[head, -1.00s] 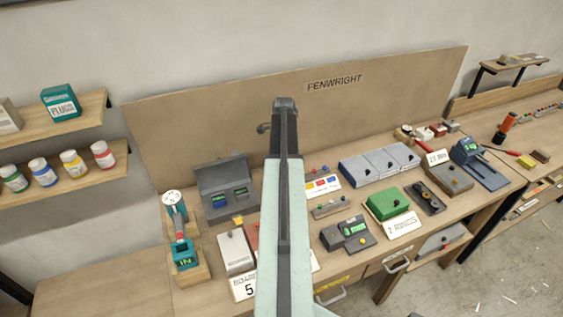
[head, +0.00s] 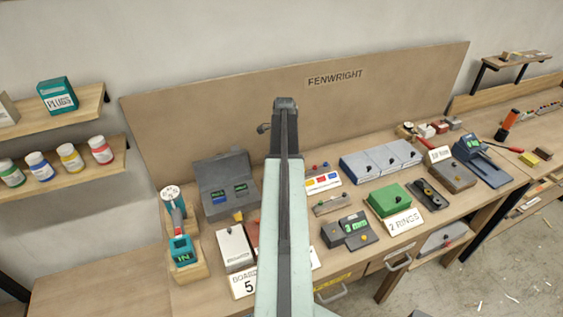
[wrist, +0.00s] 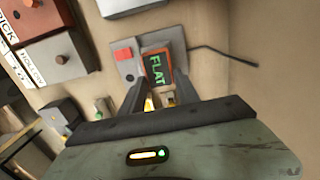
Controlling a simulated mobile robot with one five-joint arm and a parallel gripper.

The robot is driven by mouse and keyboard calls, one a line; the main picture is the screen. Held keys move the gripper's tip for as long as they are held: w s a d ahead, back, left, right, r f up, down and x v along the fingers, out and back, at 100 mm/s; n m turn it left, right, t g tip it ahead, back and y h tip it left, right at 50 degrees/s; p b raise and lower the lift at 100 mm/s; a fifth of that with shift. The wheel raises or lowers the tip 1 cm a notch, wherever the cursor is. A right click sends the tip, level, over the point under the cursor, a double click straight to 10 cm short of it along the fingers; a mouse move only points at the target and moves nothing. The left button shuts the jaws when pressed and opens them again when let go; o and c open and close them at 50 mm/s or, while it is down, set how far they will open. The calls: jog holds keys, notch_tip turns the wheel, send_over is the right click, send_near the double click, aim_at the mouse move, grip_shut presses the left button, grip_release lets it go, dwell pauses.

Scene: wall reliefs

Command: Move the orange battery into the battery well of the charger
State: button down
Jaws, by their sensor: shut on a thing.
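In the wrist view the orange battery (wrist: 157,66) has a dark screen with green letters reading FLAT. My gripper (wrist: 160,84) has its two dark fingers on either side of the battery's near end, shut on it. Beyond it is a grey plate (wrist: 127,67) with a red square and a dark cable running right, which looks like the charger. The battery overlaps this plate in the picture. The well is not clearly visible, and I cannot tell whether the battery is in it or above it. In the head view my arm hides the gripper and battery.
In the wrist view a red box (wrist: 30,14) and a grey box (wrist: 62,55) with knobs lie left of the charger. In the head view, an open grey case (head: 225,182), a green box (head: 389,199) and several devices crowd the bench.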

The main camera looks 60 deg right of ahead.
jog(key=shift+f+b, duration=1.15)
jog(key=shift+f, duration=0.1)
jog(key=c, duration=0.8)
grip_release()
jog(key=shift+r, duration=0.1)
notch_tip(320, 180, up, 8)
jog(key=p, duration=0.8)
jog(key=shift+d, duration=0.1)
